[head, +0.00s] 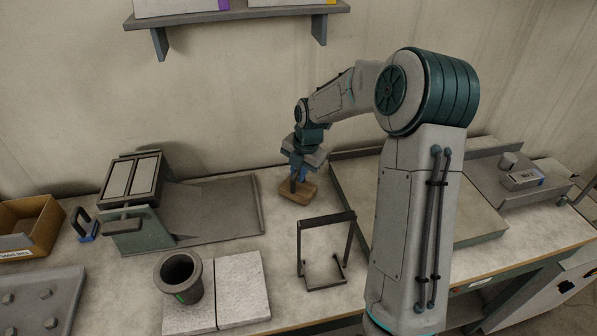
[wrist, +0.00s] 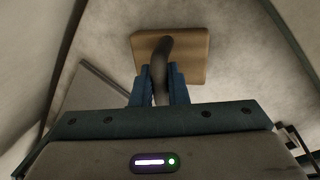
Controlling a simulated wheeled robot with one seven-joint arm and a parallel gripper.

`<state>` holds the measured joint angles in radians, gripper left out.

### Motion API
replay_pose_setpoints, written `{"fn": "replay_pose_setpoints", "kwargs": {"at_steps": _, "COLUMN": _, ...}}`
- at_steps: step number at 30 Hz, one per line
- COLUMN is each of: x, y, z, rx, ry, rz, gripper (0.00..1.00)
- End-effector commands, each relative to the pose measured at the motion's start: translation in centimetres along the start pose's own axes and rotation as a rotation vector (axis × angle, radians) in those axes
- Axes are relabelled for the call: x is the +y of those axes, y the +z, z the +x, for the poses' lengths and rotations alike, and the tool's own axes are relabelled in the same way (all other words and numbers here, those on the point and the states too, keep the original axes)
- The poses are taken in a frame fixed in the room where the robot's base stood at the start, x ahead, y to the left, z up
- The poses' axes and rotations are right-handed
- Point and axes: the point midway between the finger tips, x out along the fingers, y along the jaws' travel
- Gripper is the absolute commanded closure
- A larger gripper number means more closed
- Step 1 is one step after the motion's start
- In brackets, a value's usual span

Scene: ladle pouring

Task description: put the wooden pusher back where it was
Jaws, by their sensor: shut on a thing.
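The wooden pusher is a tan block with a dark curved handle. In the head view its block (head: 297,193) is low at the worktop behind the dark wire stand; whether it touches the surface I cannot tell. In the wrist view the block (wrist: 195,58) lies beyond my fingers, with the dark handle (wrist: 161,62) running between them. My gripper (head: 297,175) is shut on the handle from above. Its blue fingers also show in the wrist view (wrist: 159,85), one on each side of the handle.
The dark wire stand (head: 325,219) is just in front of the pusher. A grey tray (head: 225,212) with a hinged box lies to the left, a large shallow tray (head: 470,220) to the right. A dark pot (head: 181,280) stands on pale tiles (head: 243,285) at the front.

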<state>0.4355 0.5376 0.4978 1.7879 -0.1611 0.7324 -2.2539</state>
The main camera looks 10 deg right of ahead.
Motion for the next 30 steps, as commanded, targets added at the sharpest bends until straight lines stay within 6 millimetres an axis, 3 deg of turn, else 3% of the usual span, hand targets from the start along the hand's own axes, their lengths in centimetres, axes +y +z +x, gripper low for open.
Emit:
{"fn": "replay_pose_setpoints", "kwargs": {"at_steps": 2, "x": -0.1, "y": 0.0, "z": 0.3, "rx": 0.000, "ry": 0.000, "rz": 0.000, "gripper": 1.00}}
{"fn": "replay_pose_setpoints", "kwargs": {"at_steps": 3, "x": -0.1, "y": 0.0, "z": 0.2, "rx": 0.000, "ry": 0.000, "rz": 0.000, "gripper": 0.78}}
{"fn": "replay_pose_setpoints", "kwargs": {"at_steps": 5, "x": -0.1, "y": 0.0, "z": 0.2, "rx": 0.000, "ry": 0.000, "rz": 0.000, "gripper": 0.65}}
{"fn": "replay_pose_setpoints", "kwargs": {"at_steps": 17, "x": 0.0, "y": 0.1, "z": -0.7, "rx": -0.003, "ry": 0.002, "rz": 0.001, "gripper": 0.65}}
{"fn": "replay_pose_setpoints", "kwargs": {"at_steps": 30, "x": 0.0, "y": 0.1, "z": -9.5, "rx": -0.004, "ry": 0.002, "rz": 0.001, "gripper": 0.65}}
